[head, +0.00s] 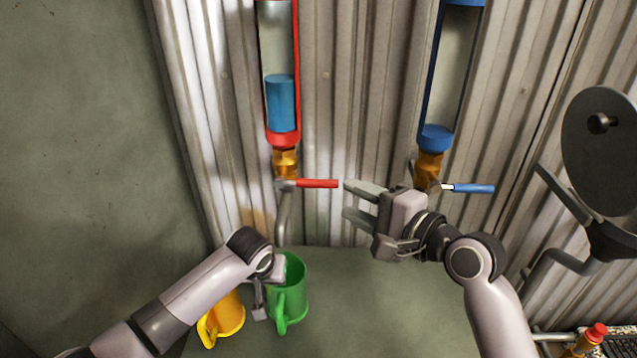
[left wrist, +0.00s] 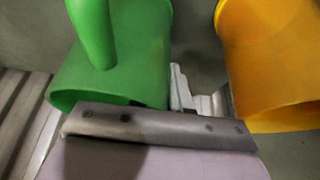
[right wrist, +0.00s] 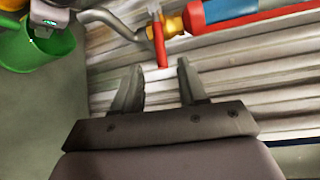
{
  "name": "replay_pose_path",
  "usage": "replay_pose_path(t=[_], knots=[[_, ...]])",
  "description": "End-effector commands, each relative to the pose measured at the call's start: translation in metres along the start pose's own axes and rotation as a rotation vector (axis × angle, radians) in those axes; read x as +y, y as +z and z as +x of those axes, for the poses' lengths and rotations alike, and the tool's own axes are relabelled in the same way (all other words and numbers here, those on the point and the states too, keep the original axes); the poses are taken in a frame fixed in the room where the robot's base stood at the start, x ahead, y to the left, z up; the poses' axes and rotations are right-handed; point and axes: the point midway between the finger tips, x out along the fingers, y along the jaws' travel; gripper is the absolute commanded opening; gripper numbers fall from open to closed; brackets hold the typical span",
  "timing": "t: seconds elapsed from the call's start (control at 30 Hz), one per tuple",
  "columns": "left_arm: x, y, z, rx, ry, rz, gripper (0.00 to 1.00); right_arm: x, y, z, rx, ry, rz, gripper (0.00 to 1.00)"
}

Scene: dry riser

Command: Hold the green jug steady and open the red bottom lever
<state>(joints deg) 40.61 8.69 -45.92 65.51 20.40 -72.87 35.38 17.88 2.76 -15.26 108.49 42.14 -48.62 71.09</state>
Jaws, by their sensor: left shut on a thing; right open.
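The green jug (head: 291,290) stands below the spout of the red-framed riser tube. My left gripper (head: 270,285) is shut on the jug at its left side; in the left wrist view the green jug (left wrist: 130,70) fills the upper left and the fingertips are mostly hidden. The red bottom lever (head: 317,183) sticks out to the right from the brass valve (head: 285,163), level. My right gripper (head: 352,203) is open and empty, just right of the lever's end and apart from it. In the right wrist view the red lever (right wrist: 159,42) lies beyond the gap between the open fingers.
A yellow jug (head: 225,318) stands left of the green one. A blue lever (head: 470,188) on the blue riser tube (head: 436,137) is right behind my right gripper. Blue liquid (head: 281,102) fills part of the red tube. Corrugated metal wall stands behind.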

Motion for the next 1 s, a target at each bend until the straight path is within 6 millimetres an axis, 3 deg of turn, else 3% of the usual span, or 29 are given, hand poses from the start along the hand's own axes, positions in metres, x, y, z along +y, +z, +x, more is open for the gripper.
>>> replay_pose_path(t=[0.5, 0.73, 1.0], knots=[[0.000, 0.000, 0.000, 0.000, -0.001, 0.000, 0.00, -0.001, 0.001, 0.076, -0.002, 0.001, -0.003, 0.42], [0.000, 0.000, 0.000, 0.000, -0.001, 0.000, 0.00, 0.000, 0.001, 0.092, -0.001, 0.001, -0.003, 0.42], [0.000, 0.000, 0.000, 0.000, -0.001, 0.000, 0.00, 0.000, 0.001, 0.095, 0.000, 0.000, -0.004, 0.42]])
